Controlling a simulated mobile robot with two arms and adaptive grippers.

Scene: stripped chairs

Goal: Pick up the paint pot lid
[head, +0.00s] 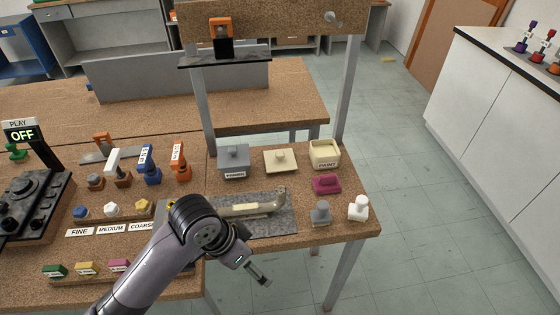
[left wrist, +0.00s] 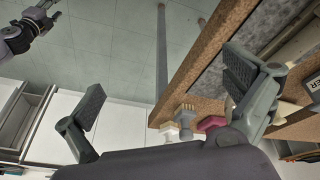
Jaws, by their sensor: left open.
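The cream paint pot lid (head: 281,161), a flat square with a round knob, lies on the cork bench in the head view. It sits between the grey powder pot (head: 234,162) and the open cream pot labelled PAINT (head: 325,154). My left gripper (head: 257,270) is in front of the bench's front edge, well short of the lid, and holds nothing. Its two fingers stand wide apart in the left wrist view (left wrist: 164,90).
A magenta block (head: 326,184), a grey knobbed piece (head: 321,212) and a white one (head: 358,208) stand in front of the paint pot. A bone-coloured piece (head: 252,209) lies on a grey mat. Metal posts (head: 347,90) rise behind.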

